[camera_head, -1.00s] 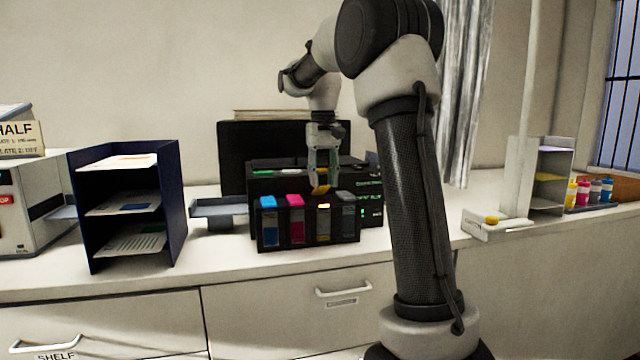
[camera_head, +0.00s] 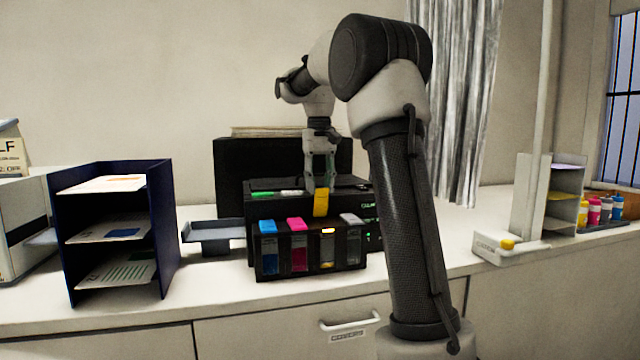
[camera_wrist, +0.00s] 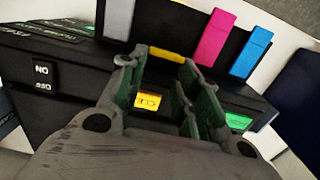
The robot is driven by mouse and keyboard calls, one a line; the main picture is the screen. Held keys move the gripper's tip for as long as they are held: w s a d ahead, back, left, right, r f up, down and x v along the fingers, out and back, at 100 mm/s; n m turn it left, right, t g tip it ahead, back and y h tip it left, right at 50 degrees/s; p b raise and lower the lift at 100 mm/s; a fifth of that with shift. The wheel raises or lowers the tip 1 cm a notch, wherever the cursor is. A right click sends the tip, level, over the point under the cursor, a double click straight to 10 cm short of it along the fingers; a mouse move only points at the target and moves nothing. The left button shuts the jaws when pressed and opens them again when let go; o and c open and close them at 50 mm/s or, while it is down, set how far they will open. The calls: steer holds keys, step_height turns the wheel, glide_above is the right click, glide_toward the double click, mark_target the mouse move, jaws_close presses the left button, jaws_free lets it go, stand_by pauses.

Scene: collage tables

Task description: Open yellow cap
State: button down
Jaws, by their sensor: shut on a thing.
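The black ink tank block (camera_head: 340,275) stands at the front of the black printer (camera_head: 350,188). The yellow cap (camera_head: 320,203) stands roughly upright above its tank, with an orange-lit spot (camera_head: 327,231) just below it. My gripper (camera_head: 320,187) is above and behind the block, its fingers at the cap's upper end. In the wrist view my gripper (camera_wrist: 165,62) is shut on the yellow cap (camera_wrist: 168,55), which shows as a narrow bar between the fingertips. Whether the cap's lower edge still touches the block is unclear.
The blue cap (camera_head: 267,226), magenta cap (camera_head: 297,224) and grey cap (camera_head: 351,218) sit down beside it. A dark blue shelf rack (camera_head: 165,230) stands left, a grey tray (camera_head: 215,232) between.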

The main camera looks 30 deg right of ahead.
steer(key=shift+w+d+f, duration=0.1)
steer(key=shift+w+f, duration=0.1)
steer(key=shift+w, duration=0.2)
steer(key=c, duration=1.1)
jaws_free()
steer(key=shift+w+f, duration=0.1)
steer(key=shift+w, duration=0.05)
steer(key=shift+o, duration=0.3)
steer(key=shift+r, duration=0.2)
step_height(320, 180, up, 12)
